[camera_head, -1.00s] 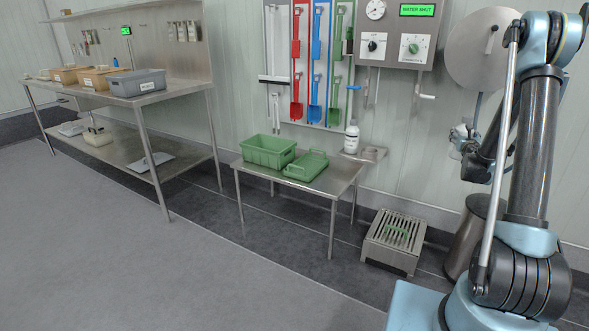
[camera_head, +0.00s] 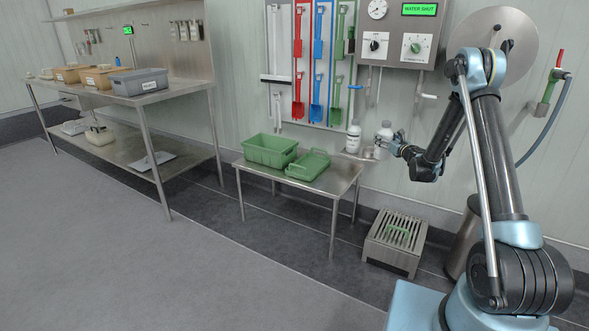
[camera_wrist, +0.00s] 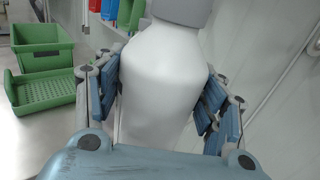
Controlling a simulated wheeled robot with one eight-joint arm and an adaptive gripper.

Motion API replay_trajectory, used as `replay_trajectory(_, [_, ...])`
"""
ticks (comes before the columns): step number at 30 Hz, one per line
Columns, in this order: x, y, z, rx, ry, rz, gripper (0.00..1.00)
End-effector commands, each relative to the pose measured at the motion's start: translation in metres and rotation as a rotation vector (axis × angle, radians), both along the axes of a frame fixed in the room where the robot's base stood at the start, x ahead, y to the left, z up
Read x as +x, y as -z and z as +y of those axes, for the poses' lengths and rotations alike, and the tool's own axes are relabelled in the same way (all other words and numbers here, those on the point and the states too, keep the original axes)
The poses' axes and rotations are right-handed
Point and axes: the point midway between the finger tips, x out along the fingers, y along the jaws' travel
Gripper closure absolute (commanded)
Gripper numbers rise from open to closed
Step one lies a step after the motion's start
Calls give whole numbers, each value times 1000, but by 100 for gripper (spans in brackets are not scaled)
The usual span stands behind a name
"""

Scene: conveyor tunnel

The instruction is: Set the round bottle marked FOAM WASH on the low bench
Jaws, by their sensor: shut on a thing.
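My gripper (camera_head: 390,146) is shut on a round white bottle (camera_head: 384,131) with a grey cap. In the wrist view this bottle (camera_wrist: 162,80) fills the middle, with blue-grey finger pads on both sides; no lettering shows on the side seen, so I cannot read its mark. The low bench (camera_head: 335,181) is a small steel table in the middle of the head view. The held bottle appears at its far right end; I cannot tell whether its base touches anything.
A deep green crate (camera_head: 268,150) and a shallow green tray (camera_head: 307,165) take up the bench's left and middle. Bare steel shows at its front right. A slatted steel step (camera_head: 395,243) stands right of it. Tools and a control panel (camera_head: 405,45) hang behind.

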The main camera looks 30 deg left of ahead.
Motion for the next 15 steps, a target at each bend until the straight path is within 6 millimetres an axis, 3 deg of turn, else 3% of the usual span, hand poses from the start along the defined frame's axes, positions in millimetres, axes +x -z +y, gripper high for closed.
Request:
replay_trajectory(1, [-5, 5, 19, 0, -36, 0, 85])
replay_trajectory(6, [-25, 21, 77, -2, -152, 1, 85])
replay_trajectory(15, [-66, 47, 163, -5, -334, 4, 85])
